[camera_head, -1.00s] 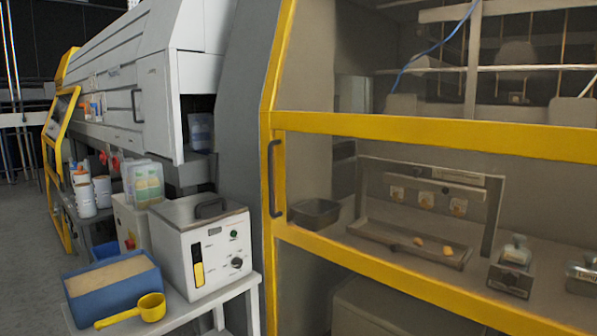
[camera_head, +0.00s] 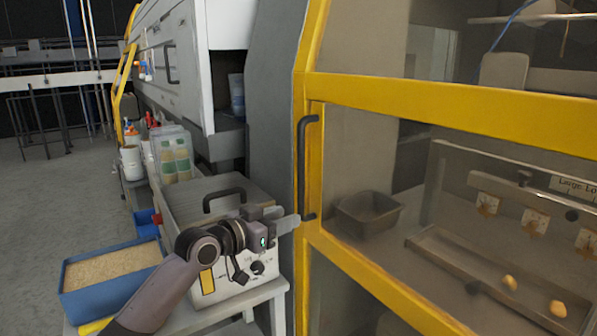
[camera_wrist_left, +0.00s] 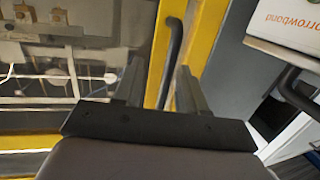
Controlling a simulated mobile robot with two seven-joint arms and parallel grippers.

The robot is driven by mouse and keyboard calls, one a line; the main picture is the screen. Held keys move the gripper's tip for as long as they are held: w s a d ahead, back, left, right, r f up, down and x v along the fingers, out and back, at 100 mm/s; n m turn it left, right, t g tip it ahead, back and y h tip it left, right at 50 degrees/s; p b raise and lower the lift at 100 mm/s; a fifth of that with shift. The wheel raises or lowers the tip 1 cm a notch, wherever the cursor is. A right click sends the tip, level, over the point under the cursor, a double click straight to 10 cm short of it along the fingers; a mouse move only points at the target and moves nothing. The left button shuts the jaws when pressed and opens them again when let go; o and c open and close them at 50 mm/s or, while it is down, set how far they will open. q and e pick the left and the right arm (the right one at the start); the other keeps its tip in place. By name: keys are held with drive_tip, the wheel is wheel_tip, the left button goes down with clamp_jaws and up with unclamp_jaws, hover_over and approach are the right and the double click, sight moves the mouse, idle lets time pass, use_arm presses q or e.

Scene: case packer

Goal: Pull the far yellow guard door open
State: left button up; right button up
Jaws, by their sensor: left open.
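A yellow-framed guard door (camera_head: 440,100) with clear panels fills the right of the head view and appears closed. Its dark vertical handle (camera_head: 302,165) is on the left frame post. A more distant yellow frame (camera_head: 122,80) stands at the far left end of the machine; no handle shows on it. My left gripper (camera_head: 290,222) is at the lower end of the near handle. In the left wrist view the open fingers (camera_wrist_left: 158,82) have the handle (camera_wrist_left: 172,50) between them; I cannot tell whether they touch it. My right gripper is out of view.
A grey box machine (camera_head: 215,195) with a top handle and a blue bin (camera_head: 110,280) of grain stand on a bench under my left arm. Bottles (camera_head: 175,155) stand behind. Open floor (camera_head: 50,200) lies at the left. Behind the panel are a tray (camera_head: 450,250) and several tags.

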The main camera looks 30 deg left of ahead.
use_arm(q)
drive_tip(key=t, duration=0.1)
approach(298, 168)
drive_tip(key=w, duration=0.4)
drive_tip(key=shift+w+d+h, duration=0.15)
drive_tip(key=shift+d+h, duration=0.1)
drive_tip(key=shift+h, duration=0.15)
drive_tip(key=shift+w+d, duration=0.1)
drive_tip(key=shift+w, duration=0.2)
drive_tip(key=shift+p+x, duration=0.9)
drive_tip(key=shift+x, duration=2.05)
drive_tip(key=shift+f, duration=0.1)
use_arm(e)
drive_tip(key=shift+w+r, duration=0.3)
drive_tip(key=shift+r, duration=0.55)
use_arm(q)
clamp_jaws()
